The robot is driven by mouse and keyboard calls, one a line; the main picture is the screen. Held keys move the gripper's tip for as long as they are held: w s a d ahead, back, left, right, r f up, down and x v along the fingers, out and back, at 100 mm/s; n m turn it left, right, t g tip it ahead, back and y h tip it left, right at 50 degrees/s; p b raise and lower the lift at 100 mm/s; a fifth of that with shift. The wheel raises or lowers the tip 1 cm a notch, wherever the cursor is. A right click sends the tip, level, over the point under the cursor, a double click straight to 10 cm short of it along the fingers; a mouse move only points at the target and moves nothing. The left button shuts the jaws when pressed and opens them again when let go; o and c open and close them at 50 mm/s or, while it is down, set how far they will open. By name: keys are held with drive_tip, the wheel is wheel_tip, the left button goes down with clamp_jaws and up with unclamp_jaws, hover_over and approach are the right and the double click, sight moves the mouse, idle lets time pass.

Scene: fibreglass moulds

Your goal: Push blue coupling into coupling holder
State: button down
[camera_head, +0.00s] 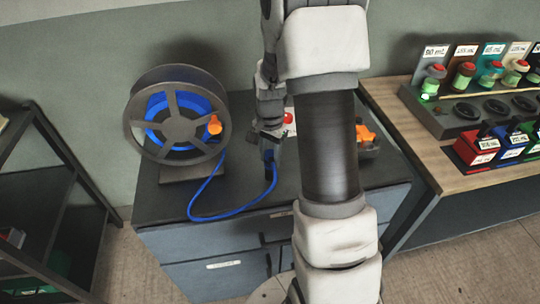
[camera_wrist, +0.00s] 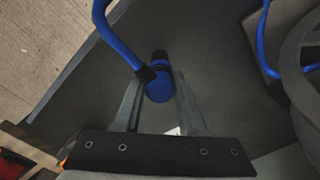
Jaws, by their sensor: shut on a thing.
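My gripper (camera_head: 268,138) is shut on the blue coupling and holds it over the dark cabinet top. In the wrist view the coupling (camera_wrist: 160,88) shows as a short blue cylinder with a black part, between the two fingers of my gripper (camera_wrist: 160,98). The blue hose (camera_head: 212,217) runs from beneath the gripper in a loop to the reel; it also shows in the wrist view (camera_wrist: 112,38). A fixture with an orange part (camera_head: 366,134) stands on the cabinet right of my arm, partly hidden. I cannot tell whether it is the coupling holder.
The hose reel (camera_head: 178,122) with an orange knob (camera_head: 207,143) stands on the cabinet (camera_head: 170,205) at left. A red button (camera_head: 288,118) shows beside my arm. A wooden table (camera_head: 415,143) with bottles and coloured bins is at right. A dark shelf (camera_head: 50,188) is at far left.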

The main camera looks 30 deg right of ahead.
sight(270, 152)
drive_tip(key=shift+f+b, duration=0.3)
drive_tip(key=shift+f, duration=0.2)
drive_tip(key=shift+c, duration=2)
unclamp_jaws()
drive_tip(key=shift+r, duration=0.1)
wheel_tip(270, 152, up, 17)
drive_tip(key=p, duration=0.1)
drive_tip(key=shift+r+p, duration=0.2)
drive_tip(key=shift+p, duration=0.1)
drive_tip(key=s+a+r+n+t, duration=0.2)
drive_tip(key=s+a+n, duration=0.4)
drive_tip(key=s, duration=0.3)
drive_tip(key=s+a+r+n+t, duration=0.3)
drive_tip(key=s+a+r+n, duration=0.2)
drive_tip(key=s, duration=0.4)
drive_tip(key=shift+s+a+r+n+t, duration=0.35)
drive_tip(key=shift+a+n, duration=0.25)
drive_tip(key=shift+a, duration=0.1)
